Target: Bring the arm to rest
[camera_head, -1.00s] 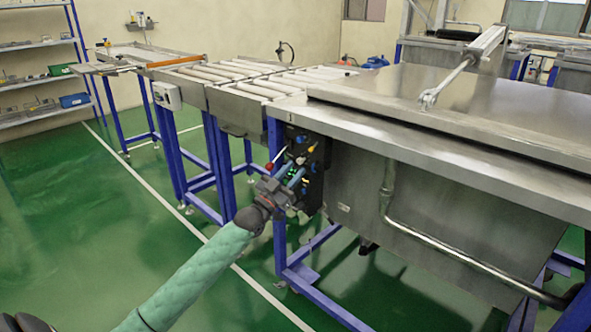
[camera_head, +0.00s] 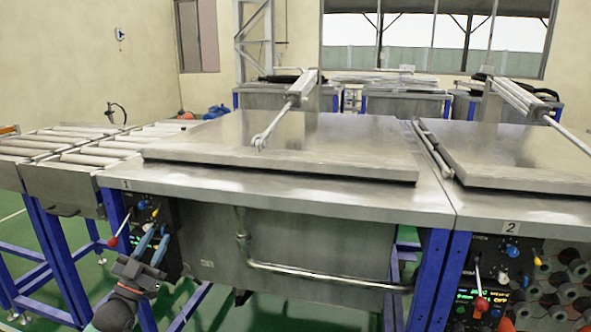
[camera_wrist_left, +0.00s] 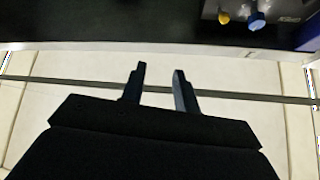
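My left gripper (camera_head: 155,242) is in front of the control panel (camera_head: 142,215) of station 1, at the lower left of the head view. Its two blue-grey fingers point up toward the panel. In the left wrist view the fingers (camera_wrist_left: 158,74) stand apart with nothing between them. A yellow knob (camera_wrist_left: 223,17) and a blue knob (camera_wrist_left: 256,20) show beyond them at the top right. The red-tipped lever (camera_head: 114,241) is just left of the gripper in the head view. I cannot tell whether the gripper touches the panel.
The lid (camera_head: 290,150) of station 1 lies flat, with a pneumatic cylinder (camera_head: 302,84) above it. Station 2's lid (camera_head: 500,155) is to the right, with its panel (camera_head: 485,275) below. A roller conveyor (camera_head: 90,145) adjoins on the left. A pipe (camera_head: 320,280) runs along station 1's front.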

